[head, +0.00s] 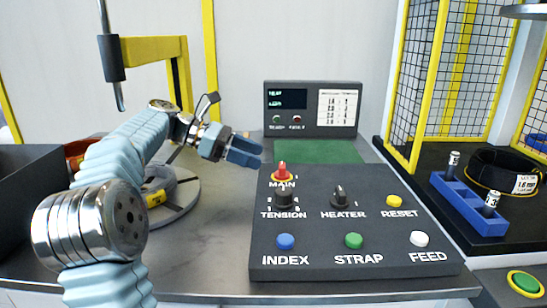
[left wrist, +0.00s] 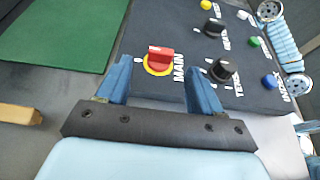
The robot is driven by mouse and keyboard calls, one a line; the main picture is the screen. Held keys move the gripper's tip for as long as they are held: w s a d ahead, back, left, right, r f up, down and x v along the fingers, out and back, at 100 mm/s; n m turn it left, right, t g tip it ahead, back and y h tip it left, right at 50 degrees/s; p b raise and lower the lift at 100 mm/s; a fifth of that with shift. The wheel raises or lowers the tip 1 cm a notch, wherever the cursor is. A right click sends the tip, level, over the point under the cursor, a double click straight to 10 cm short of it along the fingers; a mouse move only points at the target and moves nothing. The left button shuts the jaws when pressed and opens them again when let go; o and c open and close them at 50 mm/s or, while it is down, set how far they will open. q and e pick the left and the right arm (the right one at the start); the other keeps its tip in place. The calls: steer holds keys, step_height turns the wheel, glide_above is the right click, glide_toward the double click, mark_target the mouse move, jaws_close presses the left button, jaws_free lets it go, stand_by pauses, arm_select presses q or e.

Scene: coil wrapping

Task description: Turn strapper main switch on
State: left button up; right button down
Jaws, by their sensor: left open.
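The strapper control panel (head: 310,230) is a dark sloped box on the table. Its main switch (head: 282,173) is a red knob on a yellow ring at the top left corner, above the word MAIN. My left gripper (head: 252,150) is open and empty, just left of and behind the switch in the head view. In the left wrist view the red main switch (left wrist: 160,56) lies ahead of the gap between the two blue fingers of my left gripper (left wrist: 160,75), apart from both. Its handle carries a small pale mark. My right gripper is not in view.
Black tension (head: 283,198) and heater (head: 339,197) knobs and a yellow reset button (head: 393,201) sit close by. Index (head: 285,242), strap and feed buttons line the front. A display box (head: 311,108) and green mat (head: 315,151) are behind. A coil (head: 165,190) lies left.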

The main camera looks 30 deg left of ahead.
mark_target(281, 165)
arm_select(q)
steer(key=x, duration=0.6)
steer(key=shift+d+f, duration=0.1)
steer(key=shift+d, duration=0.1)
steer(key=c, duration=1.1)
steer(key=shift+o, duration=0.2)
steer(key=shift+w+m+g, duration=0.1)
steer(key=shift+m+g, duration=0.3)
steer(key=shift+g, duration=0.1)
steer(key=shift+m+g+h, duration=0.3)
steer(key=shift+m+h, duration=0.1)
steer(key=o, duration=1.1)
steer(key=shift+c, duration=0.2)
steer(key=v, duration=0.7)
steer(key=shift+a, duration=0.25)
